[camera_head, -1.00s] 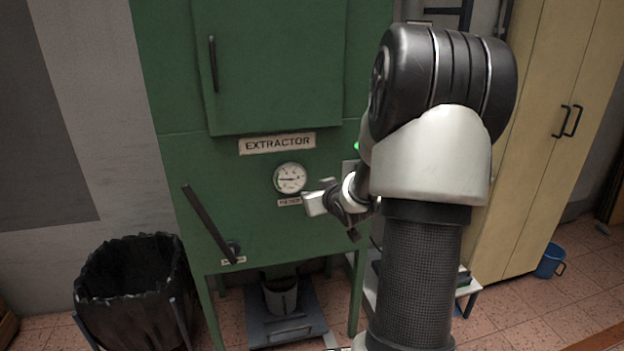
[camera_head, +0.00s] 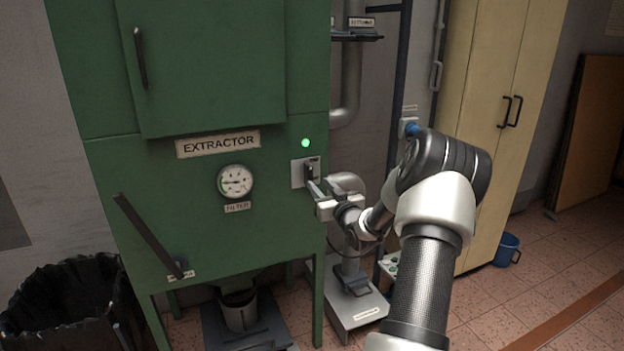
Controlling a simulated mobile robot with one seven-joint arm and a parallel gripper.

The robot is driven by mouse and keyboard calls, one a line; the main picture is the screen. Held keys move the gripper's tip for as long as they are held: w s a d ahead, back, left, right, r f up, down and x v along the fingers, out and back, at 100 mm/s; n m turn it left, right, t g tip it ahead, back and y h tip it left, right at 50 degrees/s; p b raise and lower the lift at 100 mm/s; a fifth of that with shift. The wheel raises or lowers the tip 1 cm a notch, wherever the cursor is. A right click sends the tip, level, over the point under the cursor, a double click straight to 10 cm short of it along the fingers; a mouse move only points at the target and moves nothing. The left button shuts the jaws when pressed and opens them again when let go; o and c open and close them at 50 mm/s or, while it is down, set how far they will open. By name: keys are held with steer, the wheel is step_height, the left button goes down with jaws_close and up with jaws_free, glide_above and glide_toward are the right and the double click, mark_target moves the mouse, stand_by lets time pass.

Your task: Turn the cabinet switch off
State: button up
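The green extractor cabinet (camera_head: 215,270) stands at the left. Its switch (camera_head: 310,170) is a dark lever on a pale plate at the cabinet's right front. A green lamp (camera_head: 306,143) glows just above the plate. My gripper (camera_head: 315,187) is right in front of the switch, with a finger reaching to the lower part of the lever. I cannot tell whether it touches the lever. The finger gap is too small and partly hidden to judge.
A round gauge (camera_head: 235,182) and a long dark handle (camera_head: 148,235) are on the cabinet front. A black-lined bin (camera_head: 70,305) stands at lower left. A small machine (camera_head: 352,300) stands behind my arm. Yellow lockers (camera_head: 490,110) and a blue bucket (camera_head: 507,250) are at the right.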

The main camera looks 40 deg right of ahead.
mark_target(311, 175)
steer(key=x, duration=0.7)
steer(key=shift+w+d, duration=0.15)
steer(key=shift+w, duration=0.1)
jaws_close()
